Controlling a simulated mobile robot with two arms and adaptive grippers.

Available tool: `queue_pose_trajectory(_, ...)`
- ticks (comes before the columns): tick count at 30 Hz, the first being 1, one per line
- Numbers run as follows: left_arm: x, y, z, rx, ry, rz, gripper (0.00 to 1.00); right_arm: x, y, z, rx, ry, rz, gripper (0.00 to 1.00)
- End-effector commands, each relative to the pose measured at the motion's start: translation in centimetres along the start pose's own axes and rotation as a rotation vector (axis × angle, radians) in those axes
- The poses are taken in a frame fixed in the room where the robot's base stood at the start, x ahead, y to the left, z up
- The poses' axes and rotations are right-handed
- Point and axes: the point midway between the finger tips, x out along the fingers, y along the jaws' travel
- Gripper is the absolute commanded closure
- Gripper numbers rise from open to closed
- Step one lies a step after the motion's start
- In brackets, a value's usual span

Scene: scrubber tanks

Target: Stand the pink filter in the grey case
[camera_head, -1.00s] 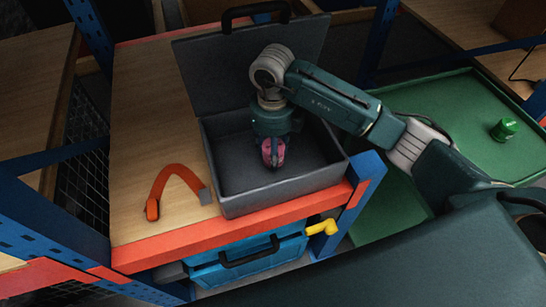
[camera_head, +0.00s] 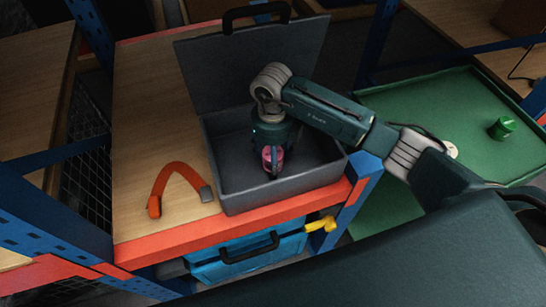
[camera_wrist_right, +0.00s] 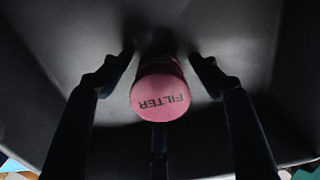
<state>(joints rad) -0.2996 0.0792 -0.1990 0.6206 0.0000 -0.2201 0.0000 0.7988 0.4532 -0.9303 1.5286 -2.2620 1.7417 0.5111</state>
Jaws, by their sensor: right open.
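The pink filter (camera_head: 273,158) is inside the open grey case (camera_head: 285,192), near the middle of its floor. In the right wrist view, the filter (camera_wrist_right: 160,98) shows its round end marked "FILTER" facing the camera, so it looks upright. Its lower end is in shadow, and I cannot clearly see its contact with the floor. My right gripper (camera_wrist_right: 160,60) reaches down into the case with its fingers open on either side of the filter; dark gaps show between them and it. My left gripper is not in view.
The case's lid (camera_head: 245,65) stands open at the back. An orange strap (camera_head: 178,180) lies on the wooden bench (camera_head: 140,110) left of the case. A blue case (camera_head: 245,262) sits below the bench. A green object (camera_head: 503,128) stands on a green tray (camera_head: 460,105) at right.

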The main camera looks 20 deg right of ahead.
Motion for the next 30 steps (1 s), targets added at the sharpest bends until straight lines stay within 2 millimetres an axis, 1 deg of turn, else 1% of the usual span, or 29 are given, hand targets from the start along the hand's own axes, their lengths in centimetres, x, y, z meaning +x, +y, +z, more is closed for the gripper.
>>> queue_pose_trajectory(4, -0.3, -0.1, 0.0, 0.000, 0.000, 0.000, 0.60, -0.5, 0.0, 0.1, 0.000, -0.002, 0.000, 0.37)
queue_pose_trajectory(5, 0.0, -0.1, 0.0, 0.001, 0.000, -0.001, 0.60, -0.7, 0.0, 0.1, 0.000, -0.003, 0.000, 0.37)
queue_pose_trajectory(7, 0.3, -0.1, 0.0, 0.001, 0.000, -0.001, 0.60, -1.6, -0.1, 0.2, -0.001, -0.005, 0.000, 0.37)
queue_pose_trajectory(11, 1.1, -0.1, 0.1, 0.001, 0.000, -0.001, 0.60, -4.2, -0.1, 0.2, -0.001, -0.007, -0.001, 0.37)
queue_pose_trajectory(15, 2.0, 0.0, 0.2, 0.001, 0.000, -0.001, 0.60, -7.3, -0.1, 0.2, -0.001, -0.006, -0.002, 0.37)
queue_pose_trajectory(18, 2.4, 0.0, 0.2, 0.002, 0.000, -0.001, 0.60, -9.3, 0.0, 0.2, -0.001, -0.005, -0.001, 0.37)
queue_pose_trajectory(21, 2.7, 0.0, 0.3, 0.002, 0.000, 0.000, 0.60, -10.8, 0.0, 0.1, 0.000, -0.004, 0.000, 0.37)
queue_pose_trajectory(25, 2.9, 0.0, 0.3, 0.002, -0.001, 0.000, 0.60, -11.9, 0.0, 0.0, 0.000, -0.001, 0.000, 0.37)
queue_pose_trajectory(30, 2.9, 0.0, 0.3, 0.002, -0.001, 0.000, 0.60, -12.3, 0.0, 0.0, 0.000, 0.000, 0.000, 0.37)
